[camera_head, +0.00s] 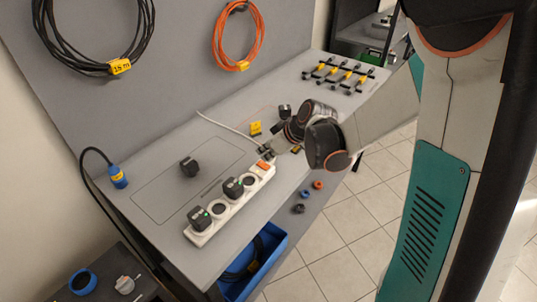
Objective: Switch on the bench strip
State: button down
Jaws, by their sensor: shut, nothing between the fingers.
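The bench strip (221,221) is a long white power strip lying slantwise on the grey bench. Its orange switch (263,165) is at the far end; whether it is lit or which way it is tilted is too small to tell. Two black plugs, a near one (199,217) and a farther one (233,187), sit in the strip, each with a small green mark. My gripper (266,152) is shut and empty, with its tips low just beyond the switch; I cannot tell whether they touch it. Part of the strip's far end is hidden by the gripper.
A loose black plug (189,167) stands on the bench (150,190) left of the strip. A white cable (222,124) runs toward the strip's far end. A yellow tag (255,128) is behind my gripper. A blue connector (118,177) is at the left edge. A blue bin (270,258) sits below.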

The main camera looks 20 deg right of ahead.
jog(key=s+f+p+v, duration=0.1)
jog(key=p+v, duration=0.2)
jog(key=v, duration=0.8)
jog(key=shift+d, duration=0.4)
jog(key=shift+f, duration=0.1)
